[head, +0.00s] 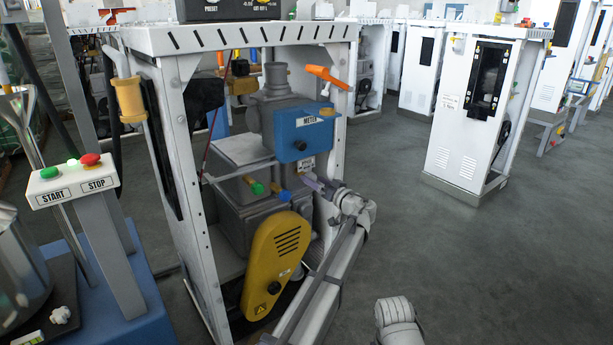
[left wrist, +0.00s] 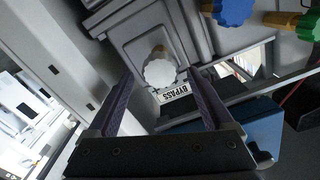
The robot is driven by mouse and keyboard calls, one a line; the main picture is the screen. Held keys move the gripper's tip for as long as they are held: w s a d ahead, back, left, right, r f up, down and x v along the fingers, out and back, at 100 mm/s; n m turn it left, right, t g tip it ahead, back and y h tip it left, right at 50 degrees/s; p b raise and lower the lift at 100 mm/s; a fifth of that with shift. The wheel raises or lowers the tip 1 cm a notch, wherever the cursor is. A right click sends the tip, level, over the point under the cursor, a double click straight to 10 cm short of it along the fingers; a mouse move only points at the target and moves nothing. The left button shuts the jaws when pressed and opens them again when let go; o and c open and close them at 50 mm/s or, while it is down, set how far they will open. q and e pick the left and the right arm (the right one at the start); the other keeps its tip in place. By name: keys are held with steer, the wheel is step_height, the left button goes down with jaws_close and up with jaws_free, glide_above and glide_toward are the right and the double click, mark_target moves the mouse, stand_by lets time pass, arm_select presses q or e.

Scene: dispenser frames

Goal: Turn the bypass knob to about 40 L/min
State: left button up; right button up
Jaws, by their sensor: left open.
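The bypass knob (left wrist: 159,70) is white with a scalloped rim and shows in the left wrist view, on a grey housing beside the BYPASS label (left wrist: 177,93). My left gripper (left wrist: 158,82) is open; its purple fingers lie on either side of the knob in that view. I cannot tell whether they touch it. No scale in L/min can be read. In the head view my left gripper (head: 313,183) is at the front of the dispenser, just below the blue METER box (head: 305,130). The knob cannot be made out there. My right gripper is not in view.
A blue knob (head: 284,195) and a green knob (head: 255,187) stick out left of my gripper. A yellow belt cover (head: 275,265) is below. The white frame post (head: 343,110) stands close by. Open floor (head: 480,260) lies to the right.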

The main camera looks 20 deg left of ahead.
mark_target(306, 174)
arm_select(q)
steer(key=x, duration=0.5)
steer(key=shift+w+a, duration=0.15)
steer(key=shift+a, duration=0.1)
steer(key=shift+c, duration=0.3)
jaws_close()
